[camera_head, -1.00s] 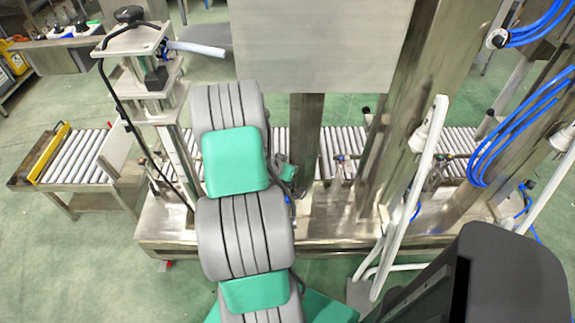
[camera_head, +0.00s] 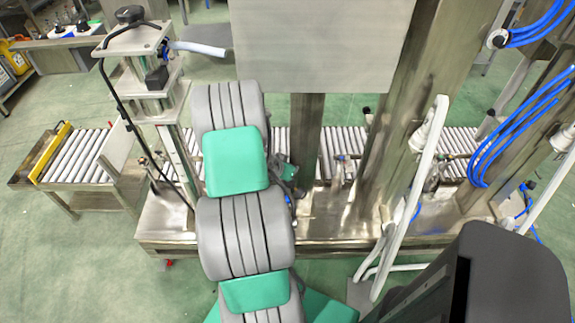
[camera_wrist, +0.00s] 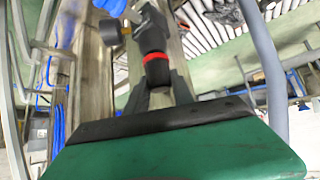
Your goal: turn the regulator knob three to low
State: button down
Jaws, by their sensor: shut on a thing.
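In the wrist view, a regulator with a black body and a red ring (camera_wrist: 155,57) stands in front of my gripper (camera_wrist: 159,84). Its black knob (camera_wrist: 158,72) is below the ring, between the two dark fingers. My gripper is shut on this knob, and its green body fills the bottom of the view. No marking on the knob can be read, so its setting cannot be told. In the head view, my grey and green arm reaches to the machine and hides the gripper's fingers and the knob.
A round dark gauge (camera_wrist: 110,31) sits beside the regulator. In the head view, a roller conveyor (camera_head: 77,156) runs behind the steel frame (camera_head: 306,140). Blue hoses (camera_head: 513,125) and a white bent pipe (camera_head: 412,200) are on the right. Green floor (camera_head: 60,260) is clear at front left.

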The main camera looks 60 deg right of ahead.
jog(key=shift+w+d+r, duration=0.2)
jog(key=shift+w+r, duration=0.1)
jog(key=shift+w, duration=0.2)
jog(key=c, duration=1.4)
grip_release()
jog(key=o, duration=0.3)
jog(key=shift+s, duration=0.1)
jog(key=shift+s+a+f, duration=0.1)
jog(key=shift+s+f, duration=0.05)
jog(key=v, duration=0.8)
